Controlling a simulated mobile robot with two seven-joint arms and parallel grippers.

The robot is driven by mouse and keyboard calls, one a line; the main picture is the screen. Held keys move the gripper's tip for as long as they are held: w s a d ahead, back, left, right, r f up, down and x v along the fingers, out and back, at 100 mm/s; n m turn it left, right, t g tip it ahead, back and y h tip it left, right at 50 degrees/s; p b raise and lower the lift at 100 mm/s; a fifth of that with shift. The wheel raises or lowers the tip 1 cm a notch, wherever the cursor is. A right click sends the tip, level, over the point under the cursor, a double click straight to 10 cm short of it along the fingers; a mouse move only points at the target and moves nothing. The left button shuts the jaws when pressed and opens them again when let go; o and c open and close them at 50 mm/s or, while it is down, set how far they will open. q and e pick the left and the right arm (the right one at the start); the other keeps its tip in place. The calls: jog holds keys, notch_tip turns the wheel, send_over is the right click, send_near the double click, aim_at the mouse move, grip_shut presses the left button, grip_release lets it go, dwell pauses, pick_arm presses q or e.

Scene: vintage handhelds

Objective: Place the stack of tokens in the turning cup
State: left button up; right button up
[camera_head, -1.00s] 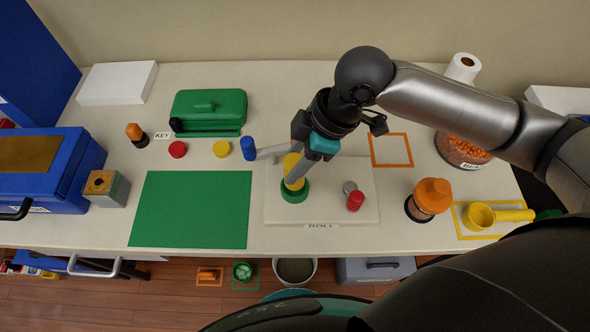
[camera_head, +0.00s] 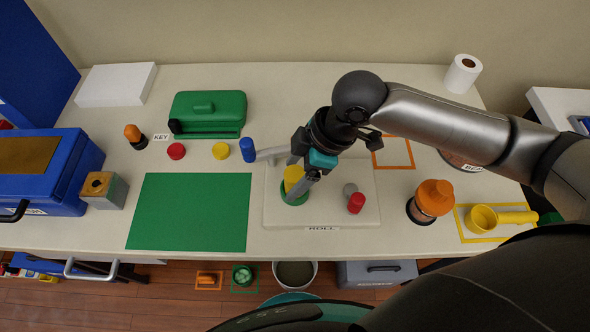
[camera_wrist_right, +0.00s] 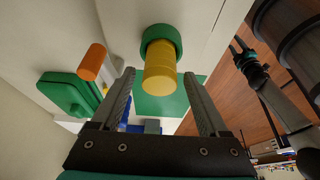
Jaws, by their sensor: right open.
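The yellow token stack (camera_head: 293,174) stands in a round green cup (camera_head: 296,200) on the pale board labelled ROLL. In the right wrist view, the stack (camera_wrist_right: 160,75) rises from the green cup (camera_wrist_right: 157,36), and its near end is between my right fingertips. My right gripper (camera_head: 290,181) is open around the stack and hides part of it in the head view. I cannot tell whether a finger touches it. My left gripper (camera_wrist_right: 246,56) appears dark and small at the right of the right wrist view; its jaws are unclear.
A red-and-grey piece (camera_head: 355,201) is right of the cup. A grey bar with a blue knob (camera_head: 248,149) is to its left. A green mat (camera_head: 190,212) lies bare at left. An orange-topped jar (camera_head: 433,198) and yellow scoop (camera_head: 483,217) are at right.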

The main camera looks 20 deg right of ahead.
jog(key=shift+r, duration=0.1)
jog(key=p+v, duration=0.3)
jog(key=v, duration=0.9)
